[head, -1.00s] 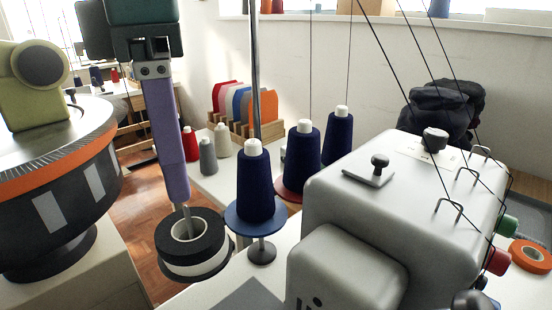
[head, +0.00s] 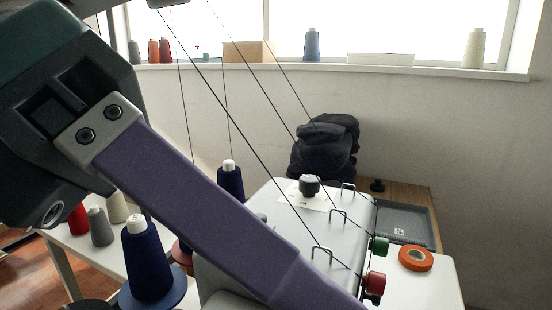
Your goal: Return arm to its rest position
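My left gripper (head: 322,292) comes in from the upper left, large and close to the camera. Its dark green and black body fills the left side. A long purple finger, bolted on with a grey bracket, slants down to the lower right across the grey sewing machine (head: 285,196). Its tip is cut off by the bottom edge. Only one finger shows, so I cannot tell whether the gripper is open or holds anything. It hides part of the machine; touching or apart is not clear. My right gripper is not in view.
Blue thread cones (head: 150,262) stand left of the machine, one close beneath the purple finger. Threads run down to the machine. An orange tape roll (head: 415,258) and a dark tray (head: 408,222) lie at right. A black bundle (head: 324,146) is behind. The right wall area is clear.

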